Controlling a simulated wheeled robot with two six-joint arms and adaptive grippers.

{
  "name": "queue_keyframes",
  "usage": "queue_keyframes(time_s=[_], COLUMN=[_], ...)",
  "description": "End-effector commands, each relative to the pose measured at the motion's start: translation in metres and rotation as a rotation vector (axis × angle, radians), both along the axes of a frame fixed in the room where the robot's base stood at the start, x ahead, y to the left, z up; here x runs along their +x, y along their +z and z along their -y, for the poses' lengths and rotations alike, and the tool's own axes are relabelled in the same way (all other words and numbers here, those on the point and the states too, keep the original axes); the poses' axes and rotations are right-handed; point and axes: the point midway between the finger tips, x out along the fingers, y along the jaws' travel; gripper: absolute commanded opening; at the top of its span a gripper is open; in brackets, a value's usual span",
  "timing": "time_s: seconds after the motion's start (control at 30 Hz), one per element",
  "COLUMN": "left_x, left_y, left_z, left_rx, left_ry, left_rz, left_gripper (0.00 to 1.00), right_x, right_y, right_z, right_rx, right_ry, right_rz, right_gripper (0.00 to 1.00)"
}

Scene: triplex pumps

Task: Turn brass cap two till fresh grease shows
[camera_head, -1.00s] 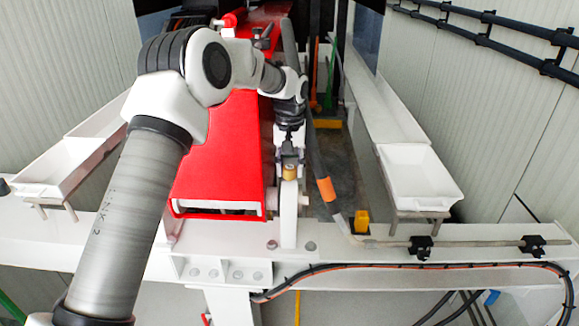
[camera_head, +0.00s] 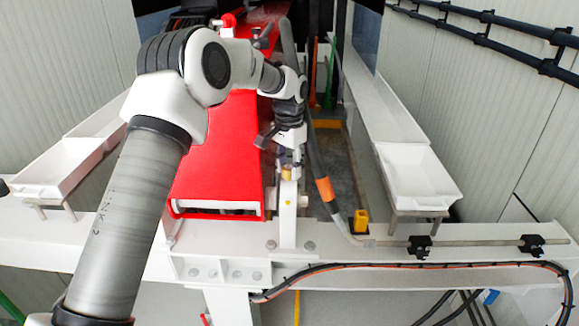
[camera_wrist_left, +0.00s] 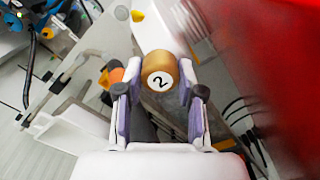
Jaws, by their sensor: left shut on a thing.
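Brass cap two (camera_wrist_left: 160,70) is a round, gold-coloured cap with a white disc marked "2" on its end. In the left wrist view it sits between the two fingers of my left gripper (camera_wrist_left: 160,92), which is shut on it. In the head view, the cap (camera_head: 286,172) shows small on top of a white upright beside the red housing, with my left gripper (camera_head: 284,163) right above it. The gripper hides part of the cap there. I cannot make out any grease. My right gripper is not in view.
The long red housing (camera_head: 217,160) runs close on the left of the cap. A dark hose with an orange sleeve (camera_head: 325,189) passes close on the right. White trays (camera_head: 413,178) stand at both sides. A white beam (camera_head: 370,262) crosses the front.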

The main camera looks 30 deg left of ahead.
Motion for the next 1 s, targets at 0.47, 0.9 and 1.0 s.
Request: queue_keyframes(time_s=[0.47,0.9,1.0], left_x=[-0.002,0.0,0.0], left_y=[-0.003,0.007,0.025], left_z=[0.0,0.0,0.0], left_rx=[-0.001,0.0,0.0], left_ry=[-0.01,-0.009,-0.009], left_rz=[-0.01,-0.001,0.001], left_gripper=[0.52,0.63,0.63], right_x=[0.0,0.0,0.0], right_y=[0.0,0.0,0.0], right_z=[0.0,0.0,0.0], right_rx=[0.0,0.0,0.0], right_ry=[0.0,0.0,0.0], right_rz=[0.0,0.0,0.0], right_gripper=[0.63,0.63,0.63])
